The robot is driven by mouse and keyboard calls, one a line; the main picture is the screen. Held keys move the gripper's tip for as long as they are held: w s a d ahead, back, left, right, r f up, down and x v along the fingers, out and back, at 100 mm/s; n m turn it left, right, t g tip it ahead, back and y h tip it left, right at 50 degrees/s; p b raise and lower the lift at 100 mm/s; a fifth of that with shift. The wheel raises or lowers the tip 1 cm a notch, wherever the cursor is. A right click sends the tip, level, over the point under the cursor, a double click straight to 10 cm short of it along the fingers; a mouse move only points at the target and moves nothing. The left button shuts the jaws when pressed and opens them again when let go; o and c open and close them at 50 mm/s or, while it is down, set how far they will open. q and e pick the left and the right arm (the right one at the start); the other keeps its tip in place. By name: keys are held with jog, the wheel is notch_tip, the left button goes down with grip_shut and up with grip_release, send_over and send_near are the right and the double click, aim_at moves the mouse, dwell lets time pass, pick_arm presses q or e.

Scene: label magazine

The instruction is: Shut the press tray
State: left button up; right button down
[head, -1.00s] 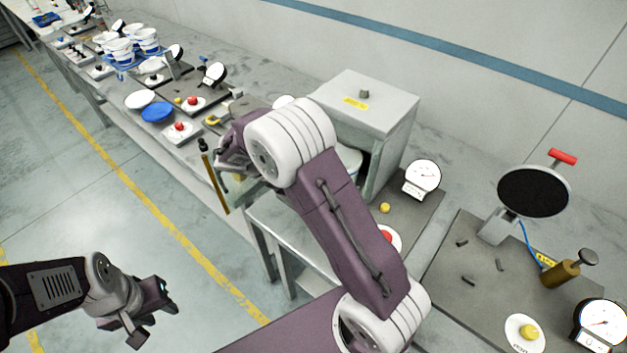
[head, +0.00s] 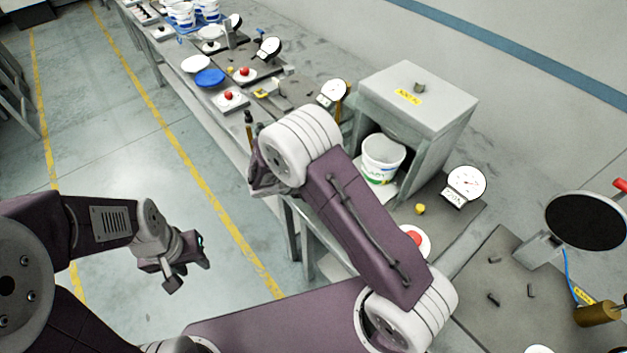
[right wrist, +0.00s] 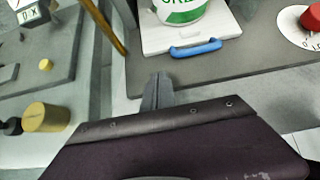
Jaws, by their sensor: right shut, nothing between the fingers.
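The press (head: 440,112) is a grey box with an open front, on the bench right of centre in the head view. A white tub (head: 382,158) with green print stands in its opening on the white tray (head: 391,190). In the right wrist view the tray (right wrist: 205,36) shows with its blue handle (right wrist: 196,48) and the tub (right wrist: 180,10). My right gripper (right wrist: 158,92) is shut and empty, just short of the handle, not touching it as far as I see. My left gripper (head: 188,262) is open and empty over the floor, away from the bench.
A round black plate (head: 587,222) stands further right. Plates and tubs line the bench at the upper left. The floor is clear.

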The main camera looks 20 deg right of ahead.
aim_at(357, 165)
jog(key=d, duration=0.1)
jog(key=w+d, duration=0.1)
jog(key=d+p, duration=0.1)
jog(key=d, duration=0.1)
jog(key=shift+w+d+f, duration=0.1)
jog(key=shift+w+f, duration=0.15)
jog(key=shift+w, duration=0.1)
jog(key=w+d, duration=0.1)
jog(key=d, duration=0.2)
jog(key=w+d+b, duration=0.1)
jog(key=d, duration=0.2)
jog(key=w+d, duration=0.1)
jog(key=d, duration=0.2)
jog(key=shift+w, duration=0.35)
jog(key=shift+a, duration=0.1)
